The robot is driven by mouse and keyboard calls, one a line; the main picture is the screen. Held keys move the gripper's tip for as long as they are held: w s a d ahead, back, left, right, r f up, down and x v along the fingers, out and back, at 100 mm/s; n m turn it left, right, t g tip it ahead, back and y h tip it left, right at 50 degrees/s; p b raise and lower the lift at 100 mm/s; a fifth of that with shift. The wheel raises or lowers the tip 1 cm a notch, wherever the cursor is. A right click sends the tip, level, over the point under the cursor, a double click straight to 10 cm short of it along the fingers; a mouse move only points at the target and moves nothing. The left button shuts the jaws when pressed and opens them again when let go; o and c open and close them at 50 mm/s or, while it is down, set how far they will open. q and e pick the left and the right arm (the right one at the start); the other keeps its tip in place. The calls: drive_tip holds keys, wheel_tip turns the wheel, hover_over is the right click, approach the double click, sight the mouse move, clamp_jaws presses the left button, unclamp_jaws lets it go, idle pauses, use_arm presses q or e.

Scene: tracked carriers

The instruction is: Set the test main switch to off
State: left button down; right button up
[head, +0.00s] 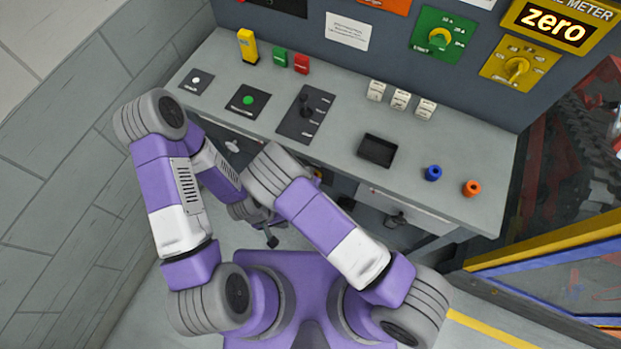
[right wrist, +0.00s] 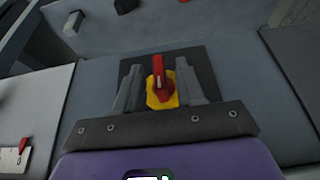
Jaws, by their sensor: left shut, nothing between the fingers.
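In the right wrist view a rotary switch with a red handle (right wrist: 158,84) sits on a yellow plate (right wrist: 152,103) on a dark panel (right wrist: 205,62). The handle points up in that picture. My right gripper (right wrist: 159,66) is open, its two fingers on either side of the handle with visible gaps. I cannot tell how near the fingertips are to the panel, and no label is readable. In the head view my right gripper and most of this switch are hidden behind my right arm. My left gripper (head: 271,238) is shut and empty, low in front of the desk.
The grey desk (head: 330,135) carries a black lever panel (head: 305,115), a green button (head: 247,100), a black tray (head: 377,150), and blue (head: 433,173) and orange (head: 471,188) knobs. A yellow meter (head: 555,24) reads "zero". A yellow barrier (head: 545,248) stands at the right.

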drive_tip(key=p+v, duration=0.2)
drive_tip(key=v, duration=0.2)
drive_tip(key=shift+r, duration=0.1)
idle(0.5)
